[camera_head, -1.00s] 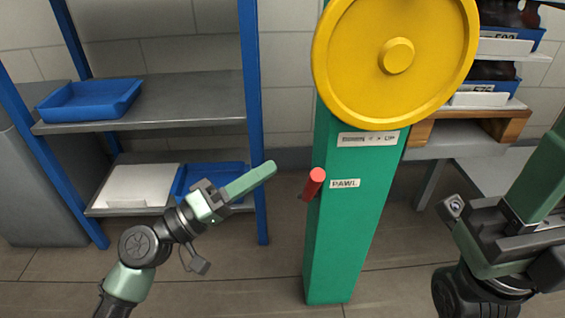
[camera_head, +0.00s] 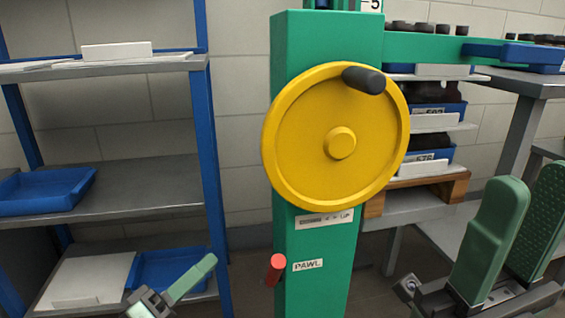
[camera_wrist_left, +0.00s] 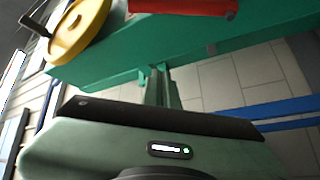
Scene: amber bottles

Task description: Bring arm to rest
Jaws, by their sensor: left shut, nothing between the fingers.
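My left gripper (camera_head: 210,262) is low in the head view, left of the green post, with its green fingers closed together and nothing held. In the left wrist view its fingers (camera_wrist_left: 160,75) point toward the green post (camera_wrist_left: 230,40). My right gripper (camera_head: 532,185) is at the lower right of the head view, its two green fingers upright and apart, with nothing between them. The rest of both arms is mostly out of frame. The red pawl handle (camera_head: 275,268) sticks out of the post's left side, a little right of my left fingertips in the picture, with a gap between.
The green post (camera_head: 320,240) carries a yellow handwheel (camera_head: 300,150) with a dark knob (camera_head: 364,80). A blue-framed shelf (camera_head: 130,190) with blue trays (camera_head: 45,190) stands left. Blue bins (camera_head: 440,110), a wooden pallet (camera_head: 425,190) and a grey table (camera_head: 530,85) are right.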

